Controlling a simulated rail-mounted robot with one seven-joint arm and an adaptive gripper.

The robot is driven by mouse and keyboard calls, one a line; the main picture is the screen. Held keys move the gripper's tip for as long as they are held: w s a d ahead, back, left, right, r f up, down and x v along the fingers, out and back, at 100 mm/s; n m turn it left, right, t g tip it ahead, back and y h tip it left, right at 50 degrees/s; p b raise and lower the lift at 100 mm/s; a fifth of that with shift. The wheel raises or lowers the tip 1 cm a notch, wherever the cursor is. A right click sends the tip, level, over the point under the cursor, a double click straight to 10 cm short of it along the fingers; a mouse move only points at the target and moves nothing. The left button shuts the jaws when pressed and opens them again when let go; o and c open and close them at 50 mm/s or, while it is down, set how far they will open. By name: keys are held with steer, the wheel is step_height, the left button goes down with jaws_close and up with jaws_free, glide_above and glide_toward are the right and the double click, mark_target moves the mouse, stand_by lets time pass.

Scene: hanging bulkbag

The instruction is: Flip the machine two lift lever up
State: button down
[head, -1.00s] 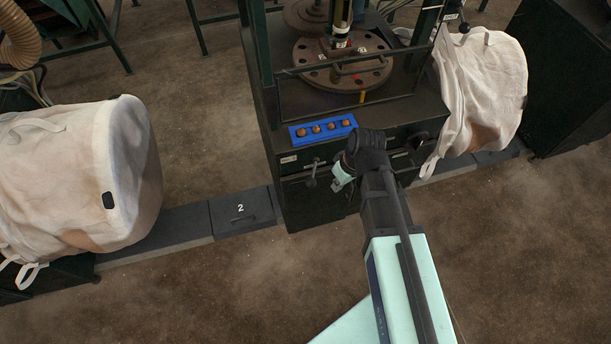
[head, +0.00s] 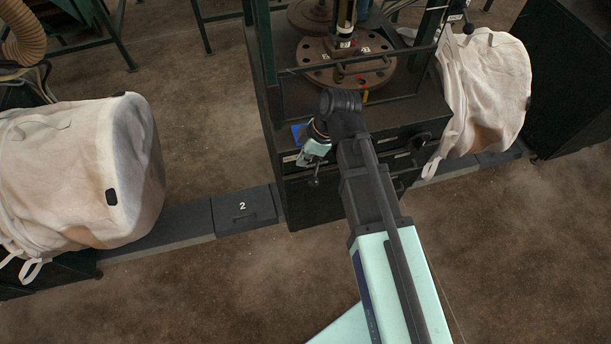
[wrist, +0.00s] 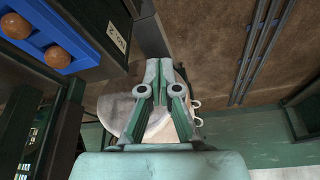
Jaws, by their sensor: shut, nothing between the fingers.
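The machine (head: 330,185) is a dark cabinet with a round drilled flange (head: 378,75) on top. A short lever with a dark knob (head: 314,182) sticks out of its front at the left in the head view. My gripper (head: 304,160) is in front of the cabinet's upper left front, close above that lever in the picture; I cannot tell if they touch. In the wrist view my gripper (wrist: 166,64) is shut and empty, beside the cabinet corner with a "No. 2" label (wrist: 117,38). No lever is clear in the wrist view. My arm hides much of the cabinet front.
A blue panel (head: 297,133) with round brown knobs (wrist: 58,57) sits on the cabinet's edge, mostly hidden in the head view. A dark round handle (head: 419,140) is on the right front. White bulk bags hang left (head: 75,175) and right (head: 487,95). The floor in front is clear.

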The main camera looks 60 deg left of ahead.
mark_target(316, 172)
steer(key=shift+f, duration=0.1)
steer(key=p+x, duration=0.2)
steer(key=x, duration=0.8)
steer(key=shift+w+d+f+p, duration=0.15)
steer(key=shift+w+d+p, duration=0.15)
steer(key=shift+w+d, duration=0.4)
steer(key=shift+w+d+f+p, duration=0.2)
steer(key=shift+w+d, duration=0.3)
steer(key=shift+w, duration=0.4)
steer(key=shift+s, duration=0.1)
